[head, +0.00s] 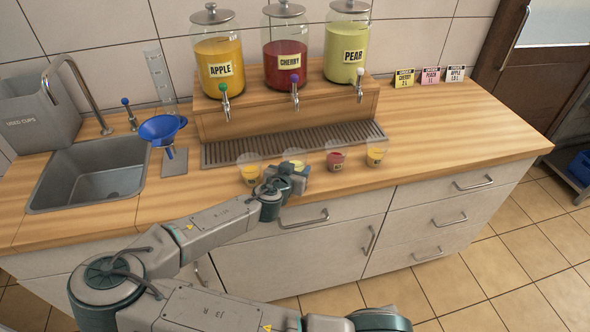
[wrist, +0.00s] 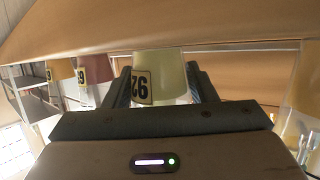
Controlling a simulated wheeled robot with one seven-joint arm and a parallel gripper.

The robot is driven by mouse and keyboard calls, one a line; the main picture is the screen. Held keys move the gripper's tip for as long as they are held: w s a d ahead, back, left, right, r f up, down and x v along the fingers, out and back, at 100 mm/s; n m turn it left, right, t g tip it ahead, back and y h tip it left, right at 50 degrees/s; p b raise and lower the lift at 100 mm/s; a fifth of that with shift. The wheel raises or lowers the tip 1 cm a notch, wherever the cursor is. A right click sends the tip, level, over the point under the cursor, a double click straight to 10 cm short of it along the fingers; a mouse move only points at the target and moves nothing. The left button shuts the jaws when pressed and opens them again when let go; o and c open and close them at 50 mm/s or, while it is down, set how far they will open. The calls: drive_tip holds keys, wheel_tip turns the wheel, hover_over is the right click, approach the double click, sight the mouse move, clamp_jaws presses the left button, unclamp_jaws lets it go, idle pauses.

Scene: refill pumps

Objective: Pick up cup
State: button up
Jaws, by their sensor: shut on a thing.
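Small clear cups stand in a row on the wooden counter in the head view. My gripper (head: 292,173) is at the second cup from the left (head: 296,164), which holds pale yellow-green liquid. In the wrist view my gripper (wrist: 163,82) is shut on this cup (wrist: 165,65), one finger on each side. The cup carries a yellow number label. My gripper hides much of it in the head view. I cannot tell whether its base touches the counter.
A yellow cup (head: 249,172) stands close left; a red cup (head: 335,160) and another yellow cup (head: 375,155) stand right. Behind are the drip grate (head: 290,143) and three dispensers. A blue funnel (head: 160,128) and sink (head: 90,180) are left.

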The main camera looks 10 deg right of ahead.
sight(299, 154)
drive_tip(key=shift+r, duration=0.15)
drive_tip(key=shift+r, duration=0.9)
drive_tip(key=shift+s+a+r+b, duration=0.15)
drive_tip(key=shift+r+b, duration=0.1)
drive_tip(key=shift+r, duration=0.35)
drive_tip(key=shift+s+d+r+b, duration=0.1)
drive_tip(key=shift+s+r+b, duration=0.1)
drive_tip(key=shift+r, duration=0.35)
drive_tip(key=s+r+b, duration=0.6)
drive_tip(key=s+b, duration=0.1)
drive_tip(key=s, duration=0.3)
drive_tip(key=shift+s, duration=0.35)
